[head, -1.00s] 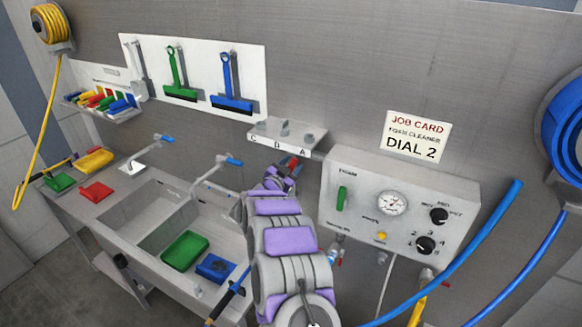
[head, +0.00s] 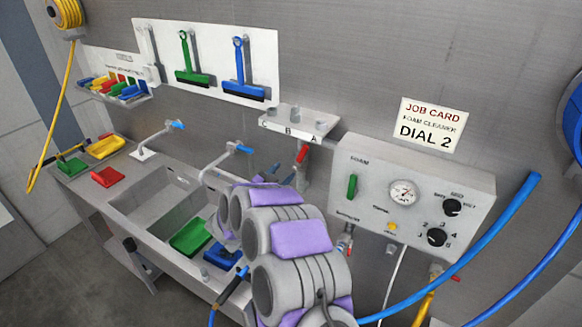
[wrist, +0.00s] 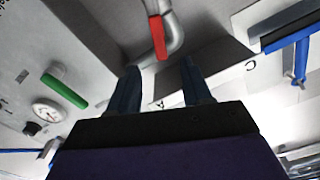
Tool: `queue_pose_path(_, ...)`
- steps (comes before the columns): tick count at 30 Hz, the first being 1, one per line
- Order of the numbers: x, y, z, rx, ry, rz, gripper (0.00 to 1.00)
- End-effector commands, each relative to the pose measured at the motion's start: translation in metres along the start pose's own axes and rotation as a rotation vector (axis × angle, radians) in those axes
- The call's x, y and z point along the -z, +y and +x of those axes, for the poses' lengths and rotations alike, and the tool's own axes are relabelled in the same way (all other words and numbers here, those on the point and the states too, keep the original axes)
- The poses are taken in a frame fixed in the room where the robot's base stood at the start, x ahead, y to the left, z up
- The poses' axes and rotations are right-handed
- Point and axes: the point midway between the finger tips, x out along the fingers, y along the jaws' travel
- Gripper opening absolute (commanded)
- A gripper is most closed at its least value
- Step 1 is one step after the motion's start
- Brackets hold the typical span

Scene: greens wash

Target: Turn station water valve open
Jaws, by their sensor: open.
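A red valve handle (head: 302,154) sits on a grey pipe below the small shelf, left of the control box. In the wrist view the red handle (wrist: 158,38) hangs beside the bent pipe, ahead of and between my fingertips. My gripper (wrist: 160,78) is open and empty, its two dark fingers on either side of the handle's line, with a gap to it. In the head view my purple and grey arm hides most of the gripper. Whether the handle's angle means open or shut I cannot tell.
The shelf (head: 298,121) labelled C, B, A is just above the handle. The control box (head: 415,180) with a green handle (head: 352,186), gauge and knobs is to the right. Sink faucets (head: 228,152) stand left. A blue hose (head: 490,243) crosses the right side.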

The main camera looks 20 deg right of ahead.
Motion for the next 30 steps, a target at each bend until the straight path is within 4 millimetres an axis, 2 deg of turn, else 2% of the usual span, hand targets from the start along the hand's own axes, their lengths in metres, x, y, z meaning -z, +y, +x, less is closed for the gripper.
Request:
queue_pose_path(3,0.000,-0.002,-0.021,0.002,-0.001,0.003,0.49)
queue_pose_path(9,0.000,-0.001,-0.040,0.002,-0.001,0.002,0.49)
queue_pose_path(20,0.000,-0.001,-0.043,0.000,0.000,0.002,0.47)
queue_pose_path(23,0.000,0.001,-0.040,0.005,0.002,0.015,0.37)
queue_pose_path(26,0.000,0.006,-0.027,0.025,0.007,0.067,0.28)
queue_pose_path(30,0.003,0.019,0.006,0.092,0.014,0.221,0.14)
